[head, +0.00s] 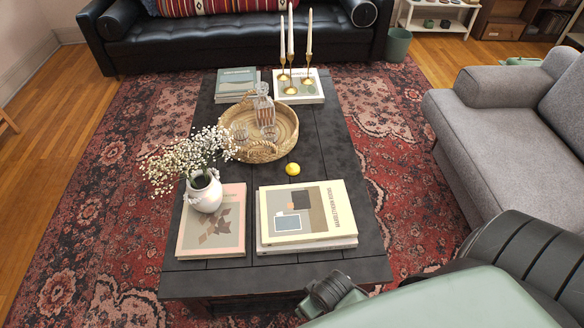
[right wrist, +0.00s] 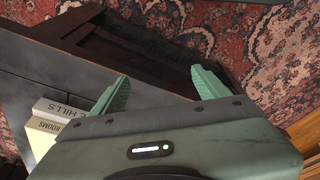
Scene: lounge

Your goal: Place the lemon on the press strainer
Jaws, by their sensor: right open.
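The yellow lemon (head: 292,169) lies on the dark coffee table (head: 305,151), between the wicker tray and the stacked books in the head view. I see no press strainer in either view. My right gripper (right wrist: 162,84) is open and empty in the right wrist view, its two green fingers spread beside the table's edge. The lemon is not in the right wrist view. In the head view my right arm reaches in from the lower right to the table's near edge. My left gripper is not in view.
Two stacked books (head: 305,213) lie near the lemon, and a white flower vase (head: 204,191) stands on another book (head: 212,233). A round wicker tray (head: 285,138) holds a decanter and glasses. Candlesticks (head: 307,84) stand behind. A grey sofa (head: 500,125) is at right.

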